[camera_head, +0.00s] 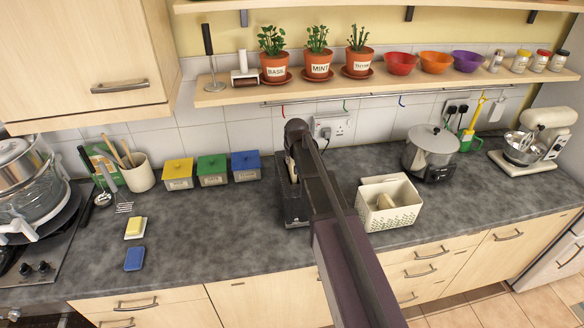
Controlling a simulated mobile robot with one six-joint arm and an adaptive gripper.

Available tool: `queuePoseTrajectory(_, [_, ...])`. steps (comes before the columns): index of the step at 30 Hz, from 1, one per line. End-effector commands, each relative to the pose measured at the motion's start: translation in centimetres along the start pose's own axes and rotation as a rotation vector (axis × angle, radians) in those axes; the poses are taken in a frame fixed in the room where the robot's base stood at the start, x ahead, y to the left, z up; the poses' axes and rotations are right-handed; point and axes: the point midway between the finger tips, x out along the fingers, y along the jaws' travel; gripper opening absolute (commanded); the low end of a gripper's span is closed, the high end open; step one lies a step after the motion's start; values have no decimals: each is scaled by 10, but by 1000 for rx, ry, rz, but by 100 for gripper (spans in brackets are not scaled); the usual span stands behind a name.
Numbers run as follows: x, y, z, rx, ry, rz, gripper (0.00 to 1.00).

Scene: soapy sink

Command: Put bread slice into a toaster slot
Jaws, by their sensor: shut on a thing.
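My arm reaches in from the bottom of the head view and hides much of the toaster. My gripper (292,168) is over the dark toaster (291,208), shut on the bread slice (291,165), of which only a thin tan edge shows beside the arm. The toaster stands on the worktop near the middle. Its slots are mostly hidden, so I cannot tell whether the slice is inside one or just above it.
A white basket (390,217) with bread in it stands right of the toaster. A steel pot (431,150) and a stand mixer (537,140) are further right. Yellow, green and blue boxes (212,170) stand left. A shelf (330,84) with potted herbs hangs behind.

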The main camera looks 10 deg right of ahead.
Motion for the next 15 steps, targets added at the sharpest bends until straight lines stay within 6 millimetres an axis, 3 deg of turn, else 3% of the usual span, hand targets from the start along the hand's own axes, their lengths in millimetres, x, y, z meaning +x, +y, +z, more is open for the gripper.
queuePoseTrajectory(6, [20, 0, 8, 0, 0, 0, 0])
queuePoseTrajectory(15, [27, -1, 11, -1, 0, 0, 0])
